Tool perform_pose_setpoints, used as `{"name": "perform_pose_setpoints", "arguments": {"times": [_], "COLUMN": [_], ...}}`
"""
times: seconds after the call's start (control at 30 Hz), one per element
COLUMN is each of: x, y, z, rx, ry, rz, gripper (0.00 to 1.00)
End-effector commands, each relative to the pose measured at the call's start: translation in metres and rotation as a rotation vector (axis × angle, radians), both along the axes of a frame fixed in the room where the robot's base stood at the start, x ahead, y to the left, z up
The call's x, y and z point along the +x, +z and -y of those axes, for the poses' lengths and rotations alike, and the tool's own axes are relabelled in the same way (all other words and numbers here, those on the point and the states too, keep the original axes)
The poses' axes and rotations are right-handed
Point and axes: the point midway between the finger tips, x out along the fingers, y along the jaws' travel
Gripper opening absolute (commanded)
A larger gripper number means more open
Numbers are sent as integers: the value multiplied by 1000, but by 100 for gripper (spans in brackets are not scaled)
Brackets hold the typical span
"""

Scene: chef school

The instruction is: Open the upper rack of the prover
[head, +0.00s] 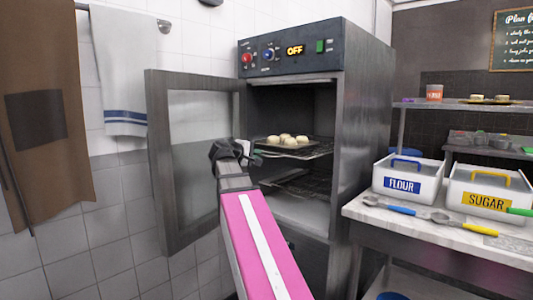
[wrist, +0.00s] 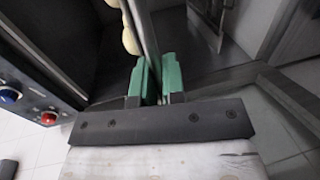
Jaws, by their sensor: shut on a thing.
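The prover (head: 365,120) is a dark metal cabinet with its glass door (head: 158,150) swung open to the left. Inside, the upper rack (head: 318,154) bears a dark tray with several pale dough balls (head: 288,140). A lower rack (head: 310,188) sits below it. My gripper (head: 256,155) is at the left front part of the upper rack. In the wrist view, its green fingers (wrist: 156,75) are closed around a thin metal edge that looks like the upper rack (wrist: 147,35). Dough balls show beside it. My arm hides part of the opening.
The control panel (head: 290,50) above the opening reads OFF. On the right, a counter (head: 440,235) holds FLOUR (head: 402,185) and SUGAR (head: 486,203) bins and spoons. A towel (head: 125,65) and apron hang on the left wall. The open door stands close left of my arm.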

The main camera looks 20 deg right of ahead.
Motion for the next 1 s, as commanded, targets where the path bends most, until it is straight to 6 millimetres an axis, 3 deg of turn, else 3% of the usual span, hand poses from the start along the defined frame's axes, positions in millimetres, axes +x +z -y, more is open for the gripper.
{"name": "perform_pose_setpoints", "arguments": {"times": [0.1,0.3,0.77,0.8,0.87,1.0], "x": [-8,-14,-15,-15,-15,-15], "y": [-1,-1,0,0,0,0], "z": [-18,-32,-36,-36,-36,-36], "rx": [2,2,2,2,2,1], "ry": [2,1,-1,-1,-1,0], "rz": [0,-1,0,0,0,0], "gripper": [0,0,0,17,34,34]}}
